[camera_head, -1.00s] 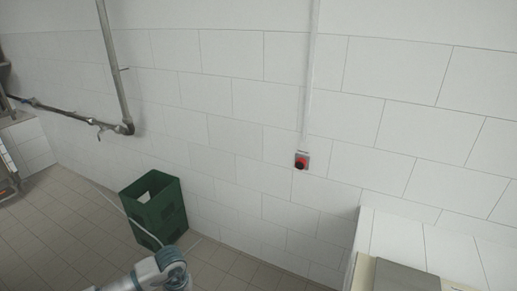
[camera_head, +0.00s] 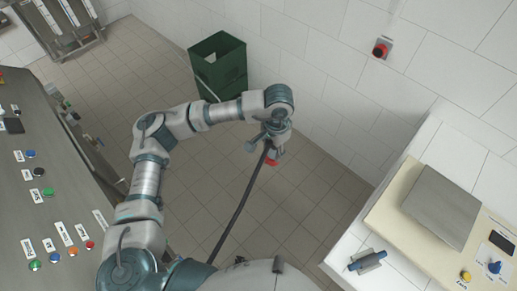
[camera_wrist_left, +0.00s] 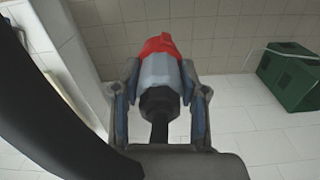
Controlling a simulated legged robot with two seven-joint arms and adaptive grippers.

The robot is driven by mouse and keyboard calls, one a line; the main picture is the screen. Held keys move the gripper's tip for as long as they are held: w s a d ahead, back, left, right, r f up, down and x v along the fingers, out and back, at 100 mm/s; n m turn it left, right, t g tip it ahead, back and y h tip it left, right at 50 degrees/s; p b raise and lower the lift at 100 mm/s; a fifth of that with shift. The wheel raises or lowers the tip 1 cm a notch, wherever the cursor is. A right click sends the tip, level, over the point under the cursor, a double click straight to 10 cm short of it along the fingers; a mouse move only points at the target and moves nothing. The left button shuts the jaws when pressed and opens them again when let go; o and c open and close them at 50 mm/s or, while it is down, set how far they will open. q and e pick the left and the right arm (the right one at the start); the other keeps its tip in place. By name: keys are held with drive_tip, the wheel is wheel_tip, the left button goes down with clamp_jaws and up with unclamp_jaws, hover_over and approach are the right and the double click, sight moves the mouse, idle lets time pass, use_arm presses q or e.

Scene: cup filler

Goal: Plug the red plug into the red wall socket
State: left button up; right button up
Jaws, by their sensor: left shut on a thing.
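The red plug (camera_wrist_left: 159,66) has a red front end, a grey body and a black cable, and sits between the two fingers of my left gripper (camera_wrist_left: 160,100) in the wrist view. My left gripper is shut on its body. In the head view the left gripper (camera_head: 273,146) hangs at the middle, with the plug's red end (camera_head: 272,161) below it and the black cable trailing down to the left. The red wall socket (camera_head: 380,50) is on the white tiled wall at upper right, well apart from the plug. My right gripper is not in view.
A green crate (camera_head: 219,66) stands on the floor by the wall. A control panel (camera_head: 30,190) with coloured buttons is at left. At right a tiled ledge (camera_head: 437,150) carries a scale (camera_head: 442,205). The floor between is clear.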

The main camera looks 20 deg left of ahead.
use_arm(q)
drive_tip(key=shift+s+d+r+m, duration=0.1)
drive_tip(key=shift+d+r+m, duration=0.3)
drive_tip(key=shift+d+r, duration=0.25)
drive_tip(key=shift+f, duration=0.1)
drive_tip(key=w+d+f+m, duration=0.2)
drive_tip(key=d+f+m, duration=0.2)
drive_tip(key=f, duration=0.1)
drive_tip(key=shift+w+d+m, duration=0.2)
drive_tip(key=shift+w+m, duration=0.1)
drive_tip(key=shift+a, duration=0.1)
drive_tip(key=s+a+r+n, duration=0.2)
drive_tip(key=a+r+n, duration=0.6)
drive_tip(key=r, duration=0.2)
drive_tip(key=shift+s+a, duration=0.2)
drive_tip(key=shift+s, duration=0.1)
